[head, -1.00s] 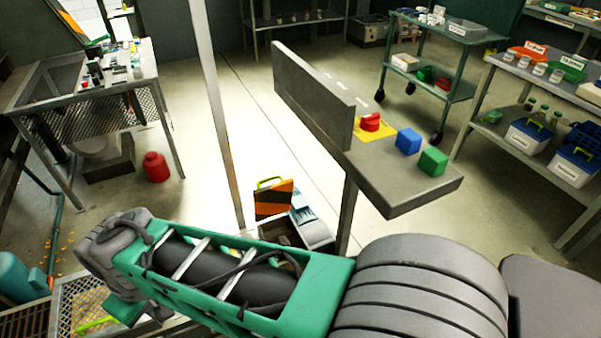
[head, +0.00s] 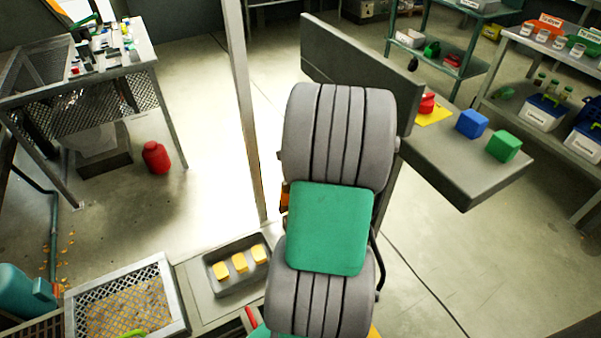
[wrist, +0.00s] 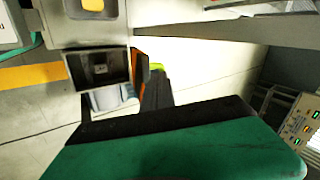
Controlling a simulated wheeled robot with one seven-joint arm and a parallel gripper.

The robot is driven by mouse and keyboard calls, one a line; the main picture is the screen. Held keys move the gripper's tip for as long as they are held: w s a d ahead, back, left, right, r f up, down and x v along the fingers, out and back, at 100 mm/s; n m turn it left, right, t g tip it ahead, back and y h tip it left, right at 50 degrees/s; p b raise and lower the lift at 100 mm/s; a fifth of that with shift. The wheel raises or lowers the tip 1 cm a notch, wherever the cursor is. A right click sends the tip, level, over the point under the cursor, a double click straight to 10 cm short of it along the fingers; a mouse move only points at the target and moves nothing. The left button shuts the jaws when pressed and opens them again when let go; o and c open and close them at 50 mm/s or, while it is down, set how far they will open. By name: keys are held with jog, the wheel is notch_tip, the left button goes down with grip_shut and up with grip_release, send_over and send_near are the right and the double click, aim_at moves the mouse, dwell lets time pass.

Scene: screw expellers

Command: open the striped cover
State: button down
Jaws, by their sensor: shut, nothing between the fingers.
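The striped cover, orange and black, is almost wholly hidden behind my arm in the head view; a thin orange sliver of the cover (head: 284,197) shows at the arm's left edge. In the wrist view the cover (wrist: 138,68) is seen nearly edge-on, beside a grey box with a dark square opening (wrist: 98,68). My gripper (wrist: 165,120) fills the bottom of the wrist view as a green and black shape. It is shut and empty, and appears apart from the cover. It is hidden behind my arm in the head view.
A tray with yellow blocks (head: 239,262) lies left of my arm. A metal post (head: 244,110) stands behind it. A grey shelf (head: 465,160) with blue and green blocks is at right. A yellow-green handle (wrist: 156,66) shows near the cover.

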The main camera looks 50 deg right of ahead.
jog(key=s+d+f+m, duration=0.2)
jog(key=d+m, duration=0.1)
jog(key=d, duration=0.3)
jog(key=shift+h, duration=0.4)
jog(key=x, duration=0.3)
jog(key=b+x, duration=0.1)
jog(key=x, duration=0.5)
jog(key=shift+w+a+f+b, duration=0.15)
jog(key=shift+w+a+b, duration=0.15)
jog(key=shift+w, duration=0.15)
